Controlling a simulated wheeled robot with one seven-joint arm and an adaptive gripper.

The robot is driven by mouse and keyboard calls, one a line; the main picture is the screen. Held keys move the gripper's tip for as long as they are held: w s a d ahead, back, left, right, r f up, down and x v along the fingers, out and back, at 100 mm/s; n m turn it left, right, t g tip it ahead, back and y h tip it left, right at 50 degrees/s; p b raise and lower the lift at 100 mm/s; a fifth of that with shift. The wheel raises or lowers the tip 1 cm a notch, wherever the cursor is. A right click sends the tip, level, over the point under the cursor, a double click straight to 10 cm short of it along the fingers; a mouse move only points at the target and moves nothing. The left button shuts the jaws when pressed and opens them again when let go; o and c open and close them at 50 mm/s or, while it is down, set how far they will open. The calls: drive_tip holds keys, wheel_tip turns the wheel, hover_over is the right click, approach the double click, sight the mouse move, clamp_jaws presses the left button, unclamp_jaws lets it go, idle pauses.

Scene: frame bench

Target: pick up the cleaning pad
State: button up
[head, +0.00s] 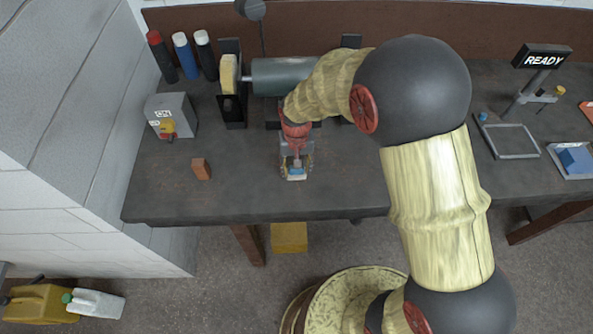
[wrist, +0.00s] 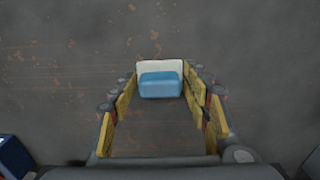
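The cleaning pad (wrist: 160,85) is a small block, blue in front with a white part behind. It lies between the fingertips in the wrist view and also shows in the head view (head: 296,172), at the lower end of my gripper. My gripper (head: 297,166) points down at the bench top. In the wrist view its fingers (wrist: 161,82) stand wide, one on each side of the pad, with little space between pad and fingertips. Contact with the pad is not clear. The pad's underside is hidden.
A small brown block (head: 201,169) is to the left on the dark bench (head: 240,195). A grey switch box (head: 171,115), several bottles (head: 186,56) and a grinder-like machine (head: 283,76) stand behind. A metal frame (head: 514,141) and READY sign (head: 542,57) are at right.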

drive_tip(key=c, duration=0.6)
drive_tip(key=shift+c, duration=0.3)
drive_tip(key=shift+r, duration=0.15)
drive_tip(key=shift+r, duration=0.6)
drive_tip(key=s+d+r+p, duration=0.1)
drive_tip(key=s+d+r, duration=0.2)
drive_tip(key=s+r, duration=0.2)
drive_tip(key=s+d+r+p, duration=0.2)
drive_tip(key=s+r, duration=0.4)
drive_tip(key=s, duration=0.2)
drive_tip(key=shift+d+r, duration=0.25)
drive_tip(key=shift+d, duration=0.15)
drive_tip(key=shift+w, duration=0.1)
